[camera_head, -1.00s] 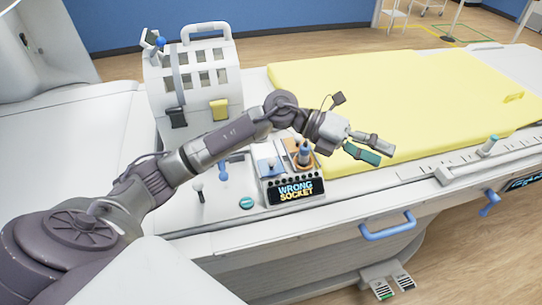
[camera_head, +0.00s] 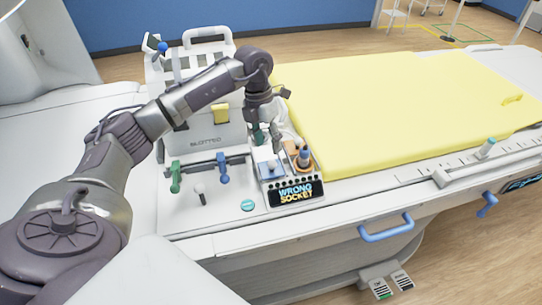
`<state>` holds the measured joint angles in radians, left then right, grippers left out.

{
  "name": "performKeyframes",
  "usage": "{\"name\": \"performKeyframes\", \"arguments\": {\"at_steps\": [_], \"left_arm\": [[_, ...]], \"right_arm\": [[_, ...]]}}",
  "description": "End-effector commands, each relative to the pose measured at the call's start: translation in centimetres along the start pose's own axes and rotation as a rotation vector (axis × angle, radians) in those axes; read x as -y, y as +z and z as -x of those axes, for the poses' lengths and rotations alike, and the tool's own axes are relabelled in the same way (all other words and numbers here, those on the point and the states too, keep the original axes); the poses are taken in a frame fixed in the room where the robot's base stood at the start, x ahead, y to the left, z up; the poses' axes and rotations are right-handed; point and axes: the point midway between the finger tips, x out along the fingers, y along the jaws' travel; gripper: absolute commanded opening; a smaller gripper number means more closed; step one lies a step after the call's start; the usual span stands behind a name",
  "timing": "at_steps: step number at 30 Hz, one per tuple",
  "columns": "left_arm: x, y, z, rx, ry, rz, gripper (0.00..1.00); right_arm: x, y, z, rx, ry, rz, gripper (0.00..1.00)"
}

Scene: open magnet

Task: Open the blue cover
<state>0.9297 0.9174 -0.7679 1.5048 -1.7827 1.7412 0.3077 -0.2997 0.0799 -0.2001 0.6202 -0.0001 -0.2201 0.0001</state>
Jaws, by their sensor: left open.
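A small box (camera_head: 264,193) on the white bed end bears a lit "WRONG SOCKET" sign (camera_head: 296,192). Its left side is topped by a pale blue cover (camera_head: 268,174) with a small blue knob, which looks shut. Its right side is an orange socket bay (camera_head: 292,149) with a blue and grey plug (camera_head: 304,157) upright in it. My left gripper (camera_head: 267,138) points down, open and empty, just above and behind the blue cover; I cannot tell whether it touches it. My right gripper is not in view.
A white slotted case (camera_head: 205,142) with a handle stands behind and left of the box. Green (camera_head: 175,177) and blue (camera_head: 222,167) levers and a white-knobbed stick (camera_head: 200,194) stand left of the box. A yellow mattress (camera_head: 400,110) lies to the right.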

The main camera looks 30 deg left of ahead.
Motion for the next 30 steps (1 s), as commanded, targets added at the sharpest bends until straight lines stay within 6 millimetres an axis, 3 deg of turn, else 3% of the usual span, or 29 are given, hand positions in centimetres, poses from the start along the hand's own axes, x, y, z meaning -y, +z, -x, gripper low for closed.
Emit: {"name": "performKeyframes", "arguments": {"at_steps": [9,22,30], "left_arm": [[0.1,0.0,-5.1,-0.001,-0.002,0.0,0.53],[0.1,0.0,-6.3,0.001,-0.002,-0.001,0.53],[0.1,0.0,-6.3,0.001,-0.002,-0.001,0.1]], "right_arm": [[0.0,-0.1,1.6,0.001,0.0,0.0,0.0],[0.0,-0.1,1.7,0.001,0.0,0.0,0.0],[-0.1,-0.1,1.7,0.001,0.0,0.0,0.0]]}}
